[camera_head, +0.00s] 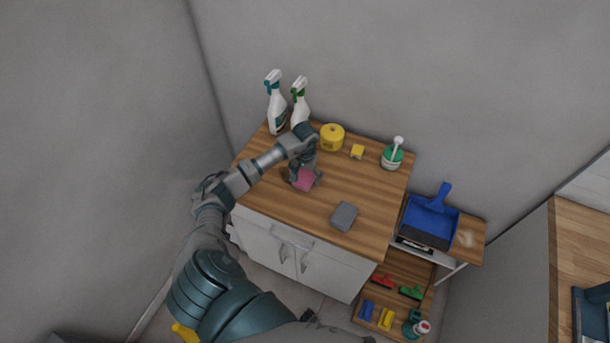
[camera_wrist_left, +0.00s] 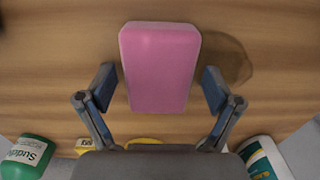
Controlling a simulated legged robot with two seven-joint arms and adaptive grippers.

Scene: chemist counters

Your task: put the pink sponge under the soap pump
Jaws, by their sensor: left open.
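The pink sponge (camera_head: 304,181) lies on the wooden counter top, left of its middle; it also fills the centre of the left wrist view (camera_wrist_left: 160,65). My left gripper (camera_head: 303,178) is above the sponge, its fingers open on either side of it. In the left wrist view the open left gripper (camera_wrist_left: 158,88) shows a gap between each finger and the sponge's sides. The soap pump (camera_head: 392,155), green with a white top, stands at the counter's back right. A green labelled container (camera_wrist_left: 25,158) shows at the lower left of the wrist view. My right gripper is not in view.
Two spray bottles (camera_head: 276,101) stand at the back left. A yellow round object (camera_head: 332,136) and a small yellow block (camera_head: 357,152) stand between them and the pump. A grey sponge (camera_head: 344,216) lies near the front edge. A blue dustpan (camera_head: 432,218) is right of the counter.

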